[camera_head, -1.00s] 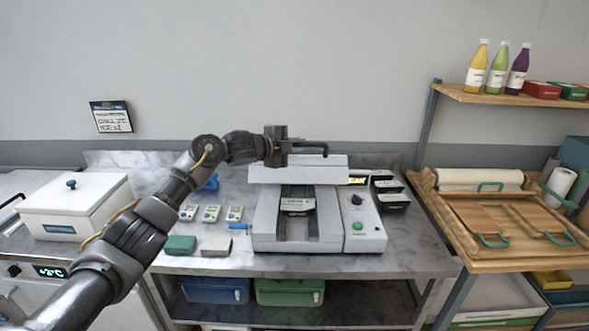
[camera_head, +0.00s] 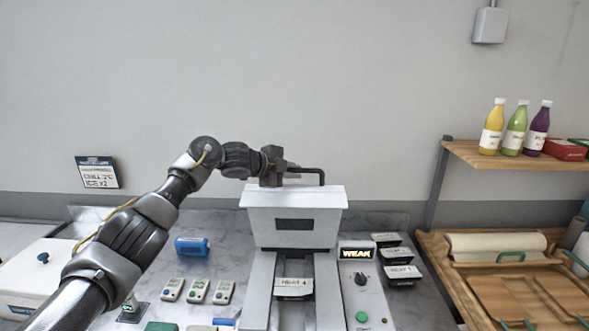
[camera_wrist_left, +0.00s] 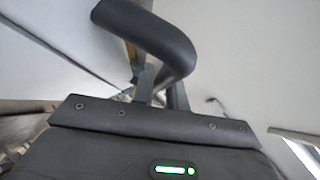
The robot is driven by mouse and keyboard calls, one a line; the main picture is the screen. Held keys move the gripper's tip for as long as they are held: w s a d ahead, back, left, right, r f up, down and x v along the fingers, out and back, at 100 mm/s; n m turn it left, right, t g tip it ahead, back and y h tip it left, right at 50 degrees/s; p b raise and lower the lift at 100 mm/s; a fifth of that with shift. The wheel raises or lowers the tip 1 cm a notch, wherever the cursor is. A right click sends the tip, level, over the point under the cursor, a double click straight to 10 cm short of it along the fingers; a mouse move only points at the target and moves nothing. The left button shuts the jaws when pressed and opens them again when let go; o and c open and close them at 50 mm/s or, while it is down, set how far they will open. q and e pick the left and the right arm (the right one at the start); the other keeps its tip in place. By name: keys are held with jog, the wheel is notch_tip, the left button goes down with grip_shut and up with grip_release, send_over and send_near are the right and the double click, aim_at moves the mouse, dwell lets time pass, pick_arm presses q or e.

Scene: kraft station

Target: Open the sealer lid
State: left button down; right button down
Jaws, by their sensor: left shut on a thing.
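The sealer (camera_head: 262,285) stands on the counter with its white lid (camera_head: 265,226) raised above the base. The lid's front face has a dark window, and a black handle (camera_head: 318,172) rises from its top. My left gripper (camera_head: 284,170) is shut on this handle from the left. A black labelled tray (camera_head: 294,288) sits in the sealer below the lid. My right gripper is not in view.
A lit "WEAK" display (camera_head: 356,253) and a green button (camera_head: 361,317) are on the sealer's right side. Black trays (camera_head: 403,275) lie to its right. Small white devices (camera_head: 198,291) and a blue item (camera_head: 192,246) lie to its left.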

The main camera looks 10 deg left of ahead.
pick_arm(q)
jog(key=shift+f, duration=0.3)
jog(key=c, duration=1.4)
grip_release()
jog(key=shift+w, duration=0.15)
jog(key=shift+s+a+r+b, duration=0.15)
jog(key=shift+s+a+b, duration=0.15)
jog(key=shift+b, duration=0.15)
jog(key=b+v, duration=0.5)
jog(key=v, duration=0.5)
jog(key=shift+r, duration=0.15)
jog(key=shift+w, duration=0.1)
